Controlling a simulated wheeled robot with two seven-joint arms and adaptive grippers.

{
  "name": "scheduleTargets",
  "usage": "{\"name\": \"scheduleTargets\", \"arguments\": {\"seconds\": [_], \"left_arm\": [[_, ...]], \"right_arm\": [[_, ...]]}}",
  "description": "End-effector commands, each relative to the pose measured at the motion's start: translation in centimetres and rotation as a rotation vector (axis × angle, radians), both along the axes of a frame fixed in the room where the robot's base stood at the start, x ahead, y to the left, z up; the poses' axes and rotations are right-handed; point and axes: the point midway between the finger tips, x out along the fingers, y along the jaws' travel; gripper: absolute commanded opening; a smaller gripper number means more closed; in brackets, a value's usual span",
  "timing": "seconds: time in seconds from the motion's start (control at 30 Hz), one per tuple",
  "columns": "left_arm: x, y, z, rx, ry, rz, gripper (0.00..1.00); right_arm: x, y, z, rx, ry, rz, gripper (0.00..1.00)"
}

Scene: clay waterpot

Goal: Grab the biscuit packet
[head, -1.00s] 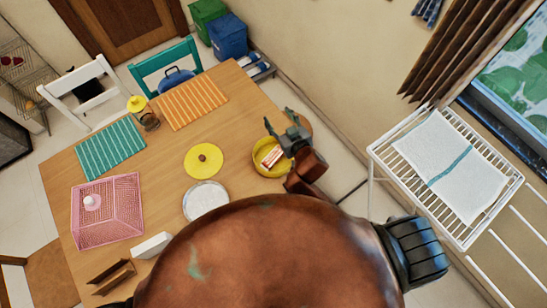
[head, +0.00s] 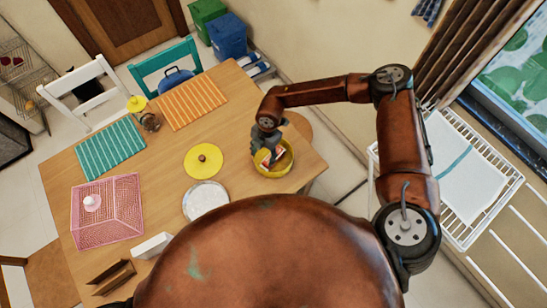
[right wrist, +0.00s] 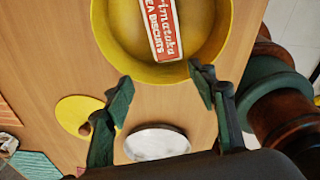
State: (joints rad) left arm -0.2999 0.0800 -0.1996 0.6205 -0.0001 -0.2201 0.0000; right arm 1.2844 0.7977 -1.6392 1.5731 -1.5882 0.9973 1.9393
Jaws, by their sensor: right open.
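The biscuit packet (right wrist: 163,28) is red and cream with printed lettering, lying in a yellow bowl (right wrist: 207,55). In the head view the packet (head: 265,161) shows partly below my right gripper (head: 270,152), which hangs over the yellow bowl (head: 285,165) and hides some of it. In the right wrist view my right gripper (right wrist: 160,100) is open, with its two green fingers apart and nothing between them. The packet lies beyond the fingertips there, its near end close to the gap. My left gripper is not in view.
A yellow lid (head: 203,160) and a white plate (head: 206,200) lie left of the bowl. A pink mesh cover (head: 107,212), striped placemats and a glass jar are farther left on the table. A drying rack (head: 465,185) stands at the right.

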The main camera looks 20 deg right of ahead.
Motion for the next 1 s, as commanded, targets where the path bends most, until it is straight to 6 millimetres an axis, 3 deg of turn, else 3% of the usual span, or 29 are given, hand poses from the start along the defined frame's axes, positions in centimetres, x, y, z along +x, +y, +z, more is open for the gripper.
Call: {"name": "scheduleTargets", "arguments": {"seconds": [0.03, 0.1, 0.2, 0.57, 0.8, 1.0], "left_arm": [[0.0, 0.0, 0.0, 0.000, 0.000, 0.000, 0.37], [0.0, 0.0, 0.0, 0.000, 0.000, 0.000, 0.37], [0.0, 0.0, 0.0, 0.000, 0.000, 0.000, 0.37], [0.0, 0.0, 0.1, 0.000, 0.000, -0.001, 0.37], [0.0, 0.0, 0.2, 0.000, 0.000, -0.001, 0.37], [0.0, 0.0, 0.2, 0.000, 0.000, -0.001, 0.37]], "right_arm": [[1.1, -1.9, 0.3, -0.055, -0.016, -0.017, 0.52], [1.9, -3.6, 0.4, -0.106, -0.027, -0.037, 0.52], [2.3, -4.7, 0.0, -0.137, -0.034, -0.050, 0.52], [2.0, -4.7, -3.3, -0.136, -0.031, -0.049, 0.52], [1.8, -4.8, -6.8, -0.135, -0.031, -0.049, 0.52], [1.9, -4.8, -7.3, -0.134, -0.033, -0.049, 0.52]]}}
